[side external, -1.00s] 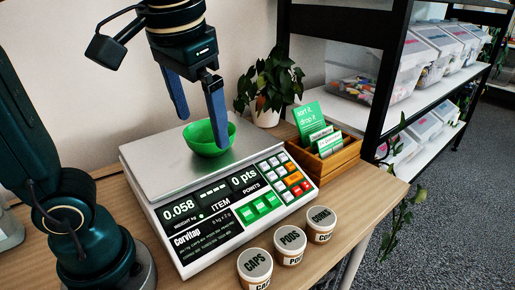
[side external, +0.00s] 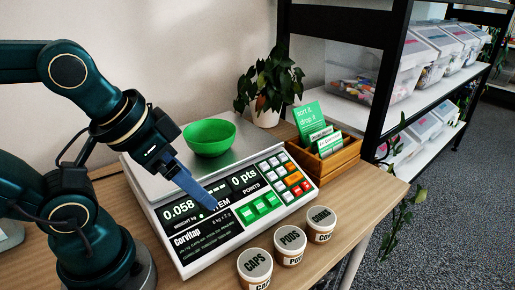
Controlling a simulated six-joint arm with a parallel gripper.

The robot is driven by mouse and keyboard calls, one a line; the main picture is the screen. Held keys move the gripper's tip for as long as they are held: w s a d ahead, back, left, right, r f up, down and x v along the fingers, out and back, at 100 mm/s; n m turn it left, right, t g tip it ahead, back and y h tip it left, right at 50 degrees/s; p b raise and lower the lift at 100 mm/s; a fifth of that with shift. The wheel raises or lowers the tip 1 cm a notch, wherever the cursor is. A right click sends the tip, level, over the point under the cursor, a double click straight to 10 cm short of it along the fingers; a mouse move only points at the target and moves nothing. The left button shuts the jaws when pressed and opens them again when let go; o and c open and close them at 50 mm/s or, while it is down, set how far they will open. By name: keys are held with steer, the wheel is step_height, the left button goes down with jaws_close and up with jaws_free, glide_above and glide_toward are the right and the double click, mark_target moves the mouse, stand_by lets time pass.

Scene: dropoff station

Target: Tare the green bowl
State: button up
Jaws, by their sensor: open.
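The green bowl (side external: 209,138) stands upright and looks empty on the metal plate of the scale (side external: 150,181). The scale's display (side external: 180,210) reads 0.058 for weight and 0 pts. The keypad (side external: 284,178) has white, orange, red and green keys at the right of the panel. My gripper (side external: 208,203) is open and empty, tilted down over the left part of the panel, apart from the bowl. Its fingers overlap in this view and hide part of the display. I cannot tell whether a fingertip touches the panel.
A black-framed shelf with clear bins (side external: 362,76) is at the right.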

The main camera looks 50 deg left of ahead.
jaws_close()
stand_by(1.5)
